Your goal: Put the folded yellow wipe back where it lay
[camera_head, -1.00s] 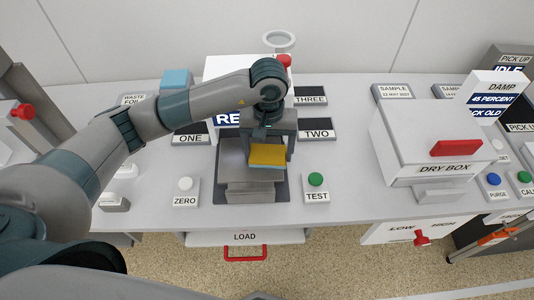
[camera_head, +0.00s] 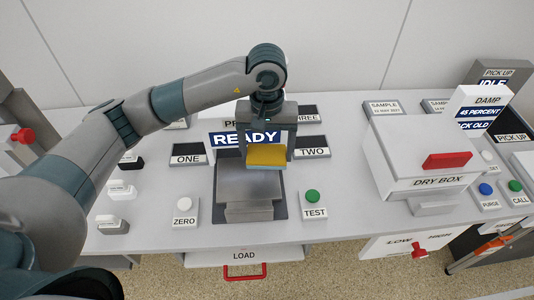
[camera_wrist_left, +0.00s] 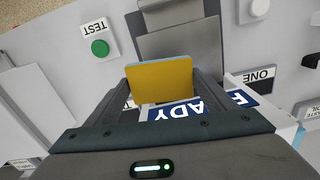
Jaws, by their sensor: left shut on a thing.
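The folded yellow wipe (camera_head: 267,155) is held in my left gripper (camera_head: 266,146), above the back part of the grey metal plate of the press-like station. Its top is yellow and a light blue edge shows below. The wipe also shows in the left wrist view (camera_wrist_left: 161,80), between the two fingers of my left gripper (camera_wrist_left: 160,92), which is shut on it. The wipe appears raised, but its exact height is hard to tell. My right gripper is not in view.
The metal plate (camera_head: 246,184) lies between the ZERO button (camera_head: 184,204) and the green TEST button (camera_head: 312,196). Pads ONE (camera_head: 188,160) and TWO (camera_head: 312,153) flank the READY sign (camera_head: 232,139). The dry box (camera_head: 415,155) stands to the right.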

